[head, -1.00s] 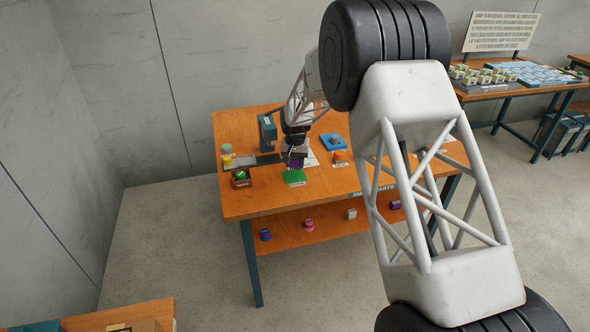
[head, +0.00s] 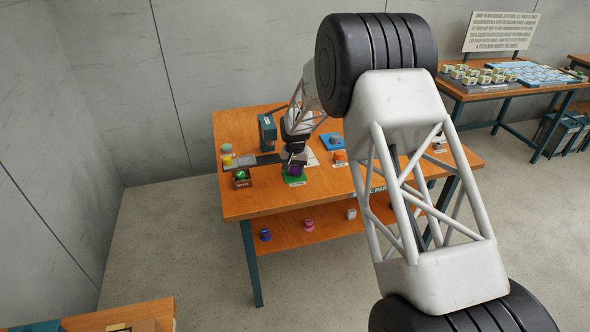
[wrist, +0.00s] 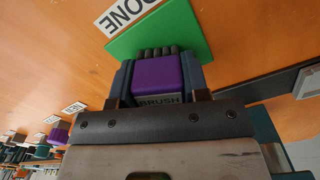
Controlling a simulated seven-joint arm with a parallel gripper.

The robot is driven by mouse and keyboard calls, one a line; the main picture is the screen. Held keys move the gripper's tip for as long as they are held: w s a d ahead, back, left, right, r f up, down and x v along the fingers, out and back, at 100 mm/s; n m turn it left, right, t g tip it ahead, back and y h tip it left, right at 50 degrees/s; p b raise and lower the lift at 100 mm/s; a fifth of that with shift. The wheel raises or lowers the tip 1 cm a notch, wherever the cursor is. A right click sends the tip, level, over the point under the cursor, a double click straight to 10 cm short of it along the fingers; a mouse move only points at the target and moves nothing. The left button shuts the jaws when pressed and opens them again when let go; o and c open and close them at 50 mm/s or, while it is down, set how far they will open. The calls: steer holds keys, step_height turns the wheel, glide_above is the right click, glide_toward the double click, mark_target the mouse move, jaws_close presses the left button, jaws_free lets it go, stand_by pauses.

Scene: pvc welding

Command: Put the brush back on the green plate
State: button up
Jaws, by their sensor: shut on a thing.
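The brush (wrist: 158,78) is a purple block with dark bristles at its far end and a "BRUSH" label. My gripper (wrist: 158,85) is shut on it, with a finger on each side. In the wrist view the bristle end overlaps the green plate (wrist: 190,28), which lies on the table beside a "DONE" label. In the head view the brush (head: 294,169) shows as a small purple patch under my gripper (head: 295,166), over the green plate (head: 294,180). I cannot tell whether the bristles touch the plate.
The orange table (head: 250,205) also holds a dark teal press-like stand (head: 267,132), a small dark box with a green item (head: 241,178), a blue pad (head: 332,141) and an orange item (head: 339,157). Bare tabletop lies in front of the plate.

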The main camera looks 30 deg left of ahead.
steer(key=shift+f, duration=0.1)
steer(key=o, duration=0.9)
step_height(320, 180, up, 12)
steer(key=shift+r, duration=0.15)
stand_by(0.5)
steer(key=shift+d, duration=0.1)
stand_by(0.7)
